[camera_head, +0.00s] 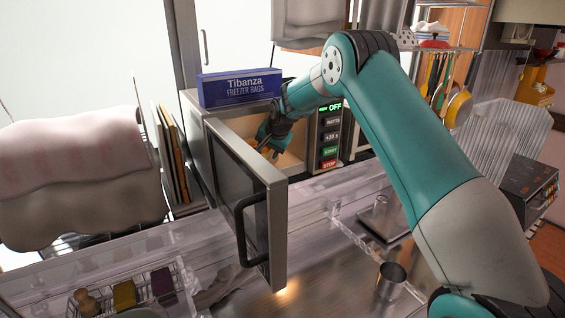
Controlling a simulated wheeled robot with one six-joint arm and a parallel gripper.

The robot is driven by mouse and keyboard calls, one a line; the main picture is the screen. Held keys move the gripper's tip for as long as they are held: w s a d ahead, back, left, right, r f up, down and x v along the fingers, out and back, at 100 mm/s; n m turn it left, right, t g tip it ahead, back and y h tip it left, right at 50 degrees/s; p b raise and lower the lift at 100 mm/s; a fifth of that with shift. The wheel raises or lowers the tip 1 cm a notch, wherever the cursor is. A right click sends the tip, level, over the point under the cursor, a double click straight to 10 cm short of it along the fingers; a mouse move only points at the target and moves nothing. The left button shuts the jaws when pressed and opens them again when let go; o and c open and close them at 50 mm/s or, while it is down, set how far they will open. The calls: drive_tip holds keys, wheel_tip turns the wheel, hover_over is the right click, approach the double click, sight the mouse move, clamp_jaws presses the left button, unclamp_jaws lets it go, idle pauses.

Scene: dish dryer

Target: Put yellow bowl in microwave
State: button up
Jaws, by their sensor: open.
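The microwave (308,150) stands at the centre with its door (250,200) swung open toward me. Its panel reads OFF in green. My gripper (262,151) is at the microwave opening, pointing down and left into the cream-coloured cavity (292,159). It is open. I cannot make out a yellow bowl in or beside my gripper. The door and my arm hide part of the cavity, so I cannot tell whether the bowl is in there.
A blue freezer bags box (238,87) lies on top of the microwave. Boards (174,150) stand to its left. A metal cup (391,281) stands at the front right, and a small rack (125,296) at the front left. A yellow pan-like item (458,107) hangs at the right.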

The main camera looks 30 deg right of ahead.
drive_tip(key=s+b, duration=0.5)
drive_tip(key=s, duration=0.7)
drive_tip(key=shift+s+r, duration=0.3)
drive_tip(key=shift+r, duration=0.05)
idle(0.4)
